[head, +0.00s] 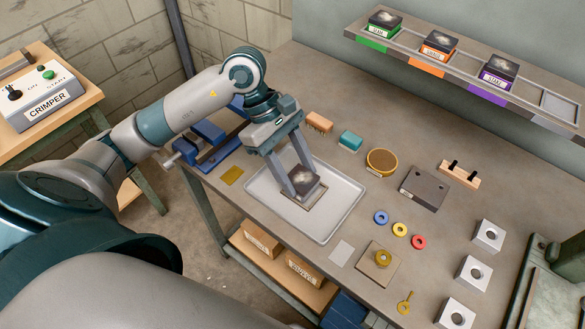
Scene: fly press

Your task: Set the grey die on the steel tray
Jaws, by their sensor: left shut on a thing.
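The gripper points down and is shut on the die. The steel tray (340,222) lies flat on the bench below, a pale rectangle with a rounded rim. The fingers hide part of the die's sides. My right gripper is not in view.
A wall shelf holds green (384,24), orange (439,44) and purple (499,71) labelled dies, plus an empty outlined place (560,107). A blue vise (208,134) stands left of the tray. Coloured rings, a round tin (381,162) and metal blocks (474,271) lie to the right.

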